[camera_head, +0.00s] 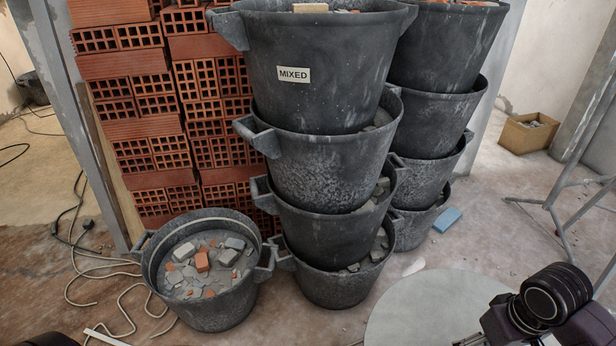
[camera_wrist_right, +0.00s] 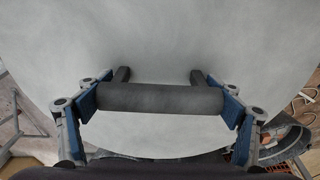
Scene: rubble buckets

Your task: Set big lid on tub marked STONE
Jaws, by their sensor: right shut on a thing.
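The big lid is a pale grey round disc (camera_head: 425,295) at the bottom right of the head view, cut off by the lower edge. It fills most of the right wrist view (camera_wrist_right: 160,40), with a dark bar handle (camera_wrist_right: 150,98) on it. My right gripper (camera_wrist_right: 160,100) is shut on that handle, one blue-padded finger at each end. A tub labelled MIXED (camera_head: 320,95) tops the nearer stack of black tubs. No STONE label is readable in either view. My left gripper is not in view.
A rubble-filled black tub (camera_head: 205,312) stands alone on the floor at the left, beside loose cables (camera_head: 75,262). A second tub stack (camera_head: 430,120) stands behind the first. Hollow red bricks (camera_head: 140,95) are piled behind. A cardboard box (camera_head: 525,136) and metal stand legs (camera_head: 562,222) are at the right.

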